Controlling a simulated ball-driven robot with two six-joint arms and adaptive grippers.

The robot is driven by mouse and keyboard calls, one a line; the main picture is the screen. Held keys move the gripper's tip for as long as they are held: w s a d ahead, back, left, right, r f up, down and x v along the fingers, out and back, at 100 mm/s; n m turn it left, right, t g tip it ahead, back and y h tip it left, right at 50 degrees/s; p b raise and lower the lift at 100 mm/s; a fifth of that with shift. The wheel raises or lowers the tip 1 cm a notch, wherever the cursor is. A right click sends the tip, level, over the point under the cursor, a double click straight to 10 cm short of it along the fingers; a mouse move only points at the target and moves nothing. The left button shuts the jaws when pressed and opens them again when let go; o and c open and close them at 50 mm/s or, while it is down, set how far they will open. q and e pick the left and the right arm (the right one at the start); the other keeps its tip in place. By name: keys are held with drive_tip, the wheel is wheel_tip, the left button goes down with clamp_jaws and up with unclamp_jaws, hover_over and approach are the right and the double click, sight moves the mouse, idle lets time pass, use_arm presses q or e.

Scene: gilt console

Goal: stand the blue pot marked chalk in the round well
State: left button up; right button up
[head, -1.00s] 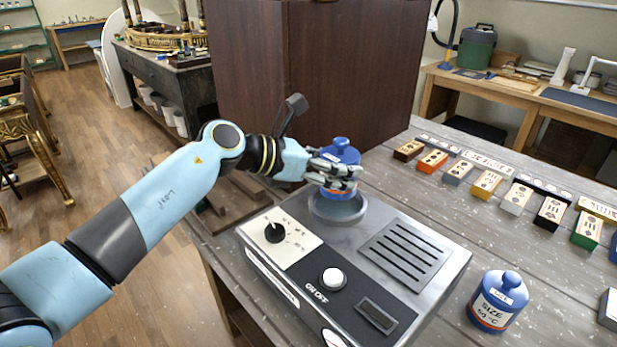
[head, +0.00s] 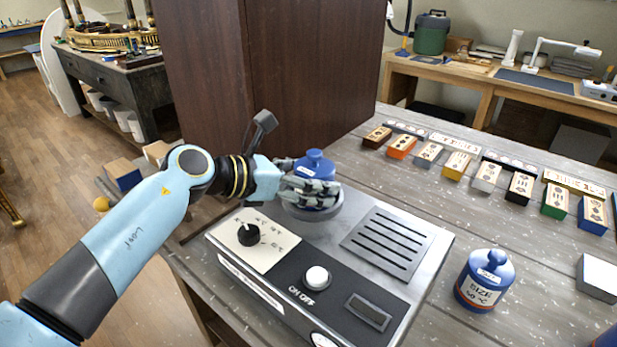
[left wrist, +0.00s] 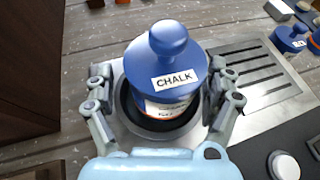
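The blue pot marked CHALK (head: 314,165) stands upright in the round well (head: 311,210) on the grey appliance. Its blue lid and label show in the left wrist view (left wrist: 168,65), with the dark inside of the well around its lower body. My left gripper (head: 311,192) is around the pot, one finger on each side. In the left wrist view my left gripper (left wrist: 163,100) looks open, with a gap between fingers and pot. The pot's base is hidden in the well. My right gripper is not in view.
The appliance (head: 345,275) has a dial, a white button and a slotted vent. Another blue pot, marked SIZE (head: 484,281), stands to its right. A row of coloured boxes (head: 455,165) lies along the bench. A tall dark wooden panel (head: 270,80) stands behind my left gripper.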

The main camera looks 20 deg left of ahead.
use_arm(q)
drive_tip(key=shift+d, duration=0.15)
drive_tip(key=shift+r, duration=0.1)
drive_tip(key=shift+r, duration=0.25)
drive_tip(key=v, duration=0.7)
drive_tip(key=b+v, duration=0.1)
drive_tip(key=v, duration=0.3)
drive_tip(key=shift+s+a+f, duration=0.1)
drive_tip(key=shift+a+f, duration=0.1)
drive_tip(key=shift+f, duration=0.05)
drive_tip(key=shift+s+a+r, duration=0.2)
drive_tip(key=shift+s+r, duration=0.1)
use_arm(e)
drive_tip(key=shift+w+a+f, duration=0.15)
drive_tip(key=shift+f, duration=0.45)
